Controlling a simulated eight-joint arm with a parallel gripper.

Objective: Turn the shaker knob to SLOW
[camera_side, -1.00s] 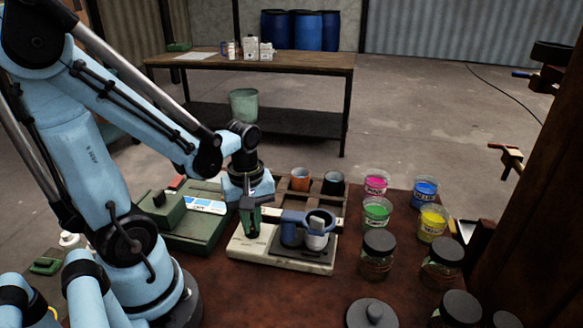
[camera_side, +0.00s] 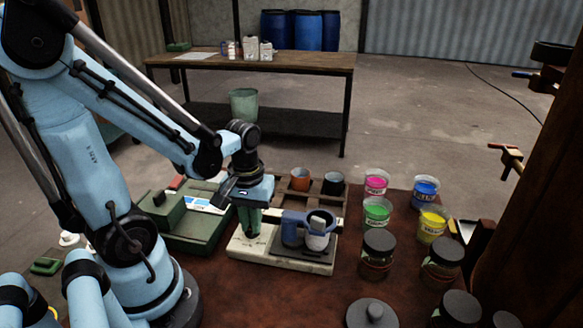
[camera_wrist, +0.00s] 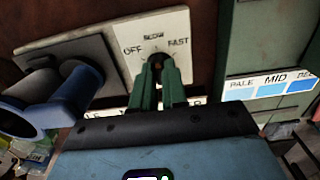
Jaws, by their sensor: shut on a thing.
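The shaker is a cream box (camera_side: 245,250) with a dark platform, on the bench in the side view. Its cream panel (camera_wrist: 180,22) fills the upper middle of the wrist view and is marked OFF, SLOW and FAST, with SLOW between the other two. My gripper (camera_wrist: 158,72) has its green fingers shut on the small dark knob (camera_wrist: 157,60) below these marks. The fingers cover most of the knob, and I cannot tell which mark it points to. In the side view my gripper (camera_side: 250,236) points down onto the shaker's left part, hiding the knob.
A blue holder (camera_side: 293,228) with a pale cup (camera_side: 318,236) stands on the platform, close right of my gripper. A green machine (camera_side: 195,232) with a PALE, MID scale (camera_wrist: 270,86) is on the left. Paint jars (camera_side: 376,212) and dark-lidded jars (camera_side: 379,250) stand right.

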